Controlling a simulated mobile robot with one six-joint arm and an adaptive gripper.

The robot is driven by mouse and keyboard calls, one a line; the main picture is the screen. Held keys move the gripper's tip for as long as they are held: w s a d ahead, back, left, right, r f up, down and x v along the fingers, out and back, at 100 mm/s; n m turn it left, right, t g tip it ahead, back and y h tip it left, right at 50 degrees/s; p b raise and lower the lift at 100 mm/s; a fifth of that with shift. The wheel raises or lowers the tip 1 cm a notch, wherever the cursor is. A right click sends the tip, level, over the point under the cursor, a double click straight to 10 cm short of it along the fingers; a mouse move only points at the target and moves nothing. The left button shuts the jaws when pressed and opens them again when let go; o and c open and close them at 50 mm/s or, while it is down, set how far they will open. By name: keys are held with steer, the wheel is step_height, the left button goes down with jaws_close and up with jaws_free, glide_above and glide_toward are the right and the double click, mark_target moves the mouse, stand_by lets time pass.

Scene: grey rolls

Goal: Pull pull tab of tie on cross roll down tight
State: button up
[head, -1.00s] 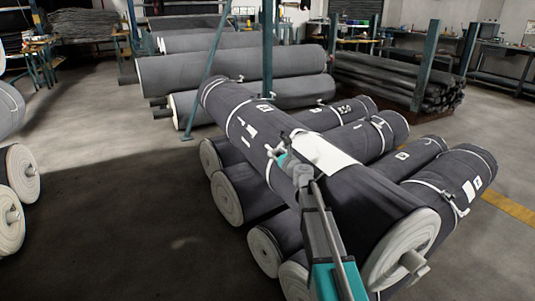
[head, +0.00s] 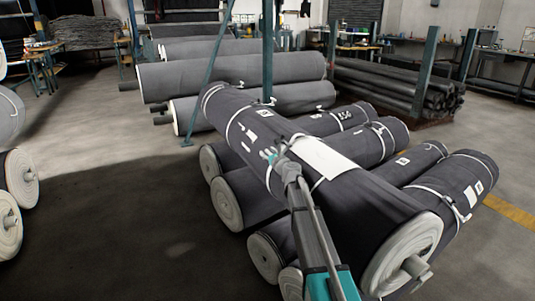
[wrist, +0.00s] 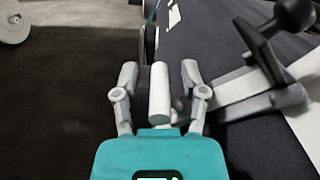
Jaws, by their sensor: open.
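The cross roll (head: 375,215), dark grey, lies diagonally across the top of the other rolls, with white ties around it. My gripper (head: 269,157) is beside its left flank, near a tie. In the wrist view my gripper (wrist: 158,74) is open, a finger on each side of a pale upright cylinder (wrist: 159,95) that looks like the pull tab. I cannot tell whether the fingers touch it. The tie's white strap (wrist: 233,88) and a grey lever with a black ball knob (wrist: 293,14) are to the right. My gripper hides part of the tie in the head view.
Several dark rolls (head: 225,200) lie under the cross roll. A white label sheet (head: 318,157) is on the cross roll. A thin teal post (head: 268,60) stands behind. The floor (head: 100,230) to the left is clear.

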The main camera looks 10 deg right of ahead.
jaws_close()
stand_by(0.3)
